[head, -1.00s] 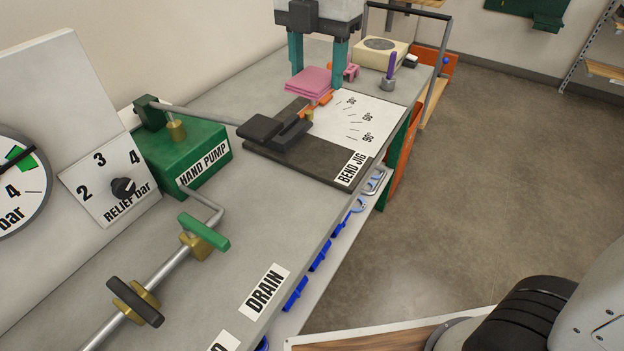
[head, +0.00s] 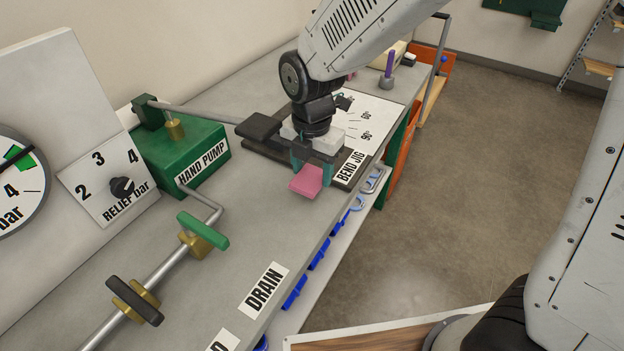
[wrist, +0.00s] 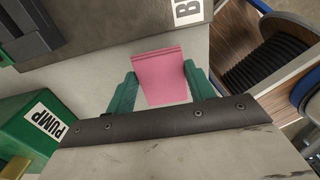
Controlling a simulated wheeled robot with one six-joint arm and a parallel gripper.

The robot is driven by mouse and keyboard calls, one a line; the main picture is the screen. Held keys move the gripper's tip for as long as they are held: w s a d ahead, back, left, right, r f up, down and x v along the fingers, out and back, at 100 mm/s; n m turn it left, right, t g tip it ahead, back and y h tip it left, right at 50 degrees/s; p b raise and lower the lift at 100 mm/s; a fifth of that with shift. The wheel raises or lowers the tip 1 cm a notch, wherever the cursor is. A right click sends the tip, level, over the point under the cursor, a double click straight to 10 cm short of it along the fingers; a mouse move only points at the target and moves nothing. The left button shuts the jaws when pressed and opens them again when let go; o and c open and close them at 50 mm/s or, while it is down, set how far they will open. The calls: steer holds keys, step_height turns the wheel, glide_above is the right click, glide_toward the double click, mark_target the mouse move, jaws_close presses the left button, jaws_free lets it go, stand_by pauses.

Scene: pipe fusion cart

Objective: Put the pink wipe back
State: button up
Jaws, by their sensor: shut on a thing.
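The pink wipe (head: 307,181) is a folded pad held between the green fingers of my gripper (head: 311,172). In the head view it is in front of the bend jig's near edge, over the bare grey cart top. The wrist view also shows the wipe (wrist: 161,76) between the two fingertips of my gripper (wrist: 160,84). I cannot tell whether the wipe touches the cart top or hangs just above it. My arm hides part of the bend jig (head: 257,148) and the back of the cart.
The green hand pump (head: 183,148) stands to the left, with a valve pipe (head: 168,268) nearer me. Free grey top lies around the DRAIN label (head: 264,289). A purple tool in a holder (head: 389,72) stands at the back. Blue bins (head: 319,254) hang below the right edge.

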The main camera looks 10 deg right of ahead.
mark_target(312, 174)
steer(key=shift+f, duration=1.8)
steer(key=o, duration=0.9)
steer(key=shift+f, duration=0.1)
steer(key=shift+o, duration=0.2)
